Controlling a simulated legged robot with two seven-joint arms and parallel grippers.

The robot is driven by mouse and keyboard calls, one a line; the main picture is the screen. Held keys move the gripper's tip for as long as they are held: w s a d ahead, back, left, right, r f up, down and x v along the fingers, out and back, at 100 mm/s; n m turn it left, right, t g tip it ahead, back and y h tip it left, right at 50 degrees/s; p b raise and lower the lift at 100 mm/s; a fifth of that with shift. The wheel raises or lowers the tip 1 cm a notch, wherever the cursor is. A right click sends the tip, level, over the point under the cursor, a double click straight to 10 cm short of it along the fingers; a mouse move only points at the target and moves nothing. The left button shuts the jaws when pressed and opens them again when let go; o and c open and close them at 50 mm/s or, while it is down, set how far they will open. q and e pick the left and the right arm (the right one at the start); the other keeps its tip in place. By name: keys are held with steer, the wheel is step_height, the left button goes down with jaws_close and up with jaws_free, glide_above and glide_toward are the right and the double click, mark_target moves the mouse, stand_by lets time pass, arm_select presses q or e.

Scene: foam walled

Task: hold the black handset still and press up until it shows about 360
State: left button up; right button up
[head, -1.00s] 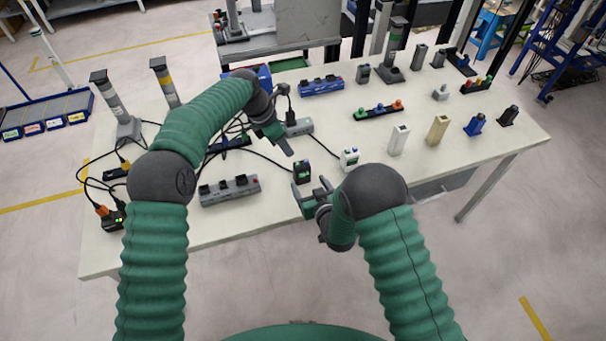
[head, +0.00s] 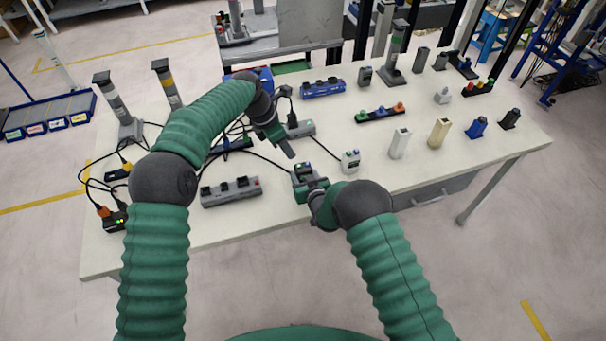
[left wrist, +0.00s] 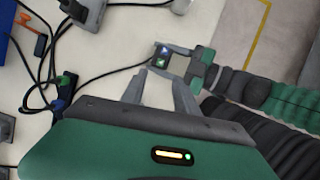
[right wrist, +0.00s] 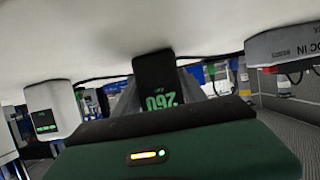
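The black handset (head: 304,170) stands near the table's front edge, with a blue and a green button on its top (left wrist: 162,55). In the right wrist view its face (right wrist: 155,82) shows green digits upside down, seemingly 260. My right gripper (head: 310,185) is at the handset, one finger along each side, with no clear gap in the right wrist view (right wrist: 158,88). My left gripper (head: 288,150) is above and behind the handset. In the left wrist view its fingers (left wrist: 161,82) are apart and empty, short of the buttons.
A white handset (head: 350,161) stands just right of the black one. A grey strip with black blocks (head: 231,192) lies to the left. A grey socket block (head: 300,129) and cables lie behind. Several small devices stand at the right of the table.

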steer(key=c, duration=0.7)
arm_select(q)
jaws_close()
arm_select(e)
steer(key=shift+c, duration=0.5)
stand_by(0.6)
